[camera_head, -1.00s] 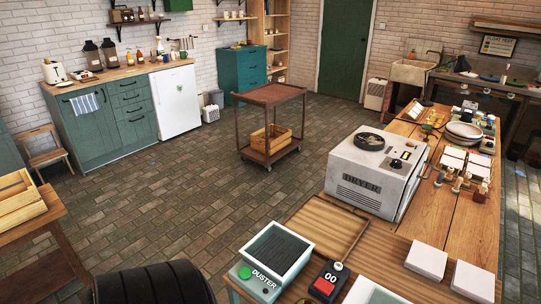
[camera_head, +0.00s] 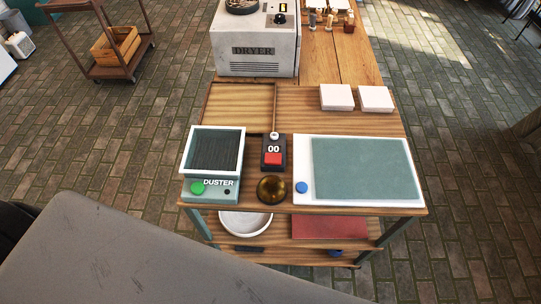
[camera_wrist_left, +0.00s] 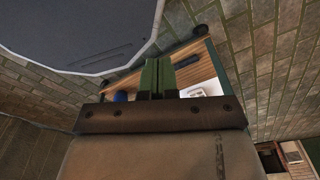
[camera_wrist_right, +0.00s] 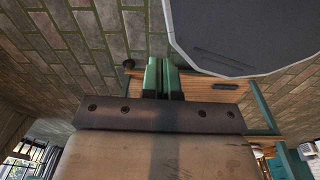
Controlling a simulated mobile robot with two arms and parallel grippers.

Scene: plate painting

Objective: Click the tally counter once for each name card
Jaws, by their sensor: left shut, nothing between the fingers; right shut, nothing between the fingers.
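The tally counter (camera_head: 273,152) is a small dark box with a "00" display and a red patch on its front. It stands on the wooden table between the duster and the white-framed green panel. Two white card stacks or blocks, one on the left (camera_head: 337,97) and one on the right (camera_head: 375,99), lie at the table's right; I cannot tell whether they are name cards. My left gripper (camera_wrist_left: 158,78) is shut and empty in the left wrist view. My right gripper (camera_wrist_right: 163,78) is shut and empty in the right wrist view. Neither gripper shows in the head view.
A duster (camera_head: 212,160) with a green button stands left of the counter. A brass dome (camera_head: 271,189) sits in front of it. The green panel (camera_head: 362,168) with a blue button lies right. A dryer (camera_head: 254,50) stands behind. A lower shelf holds a white bowl (camera_head: 245,223).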

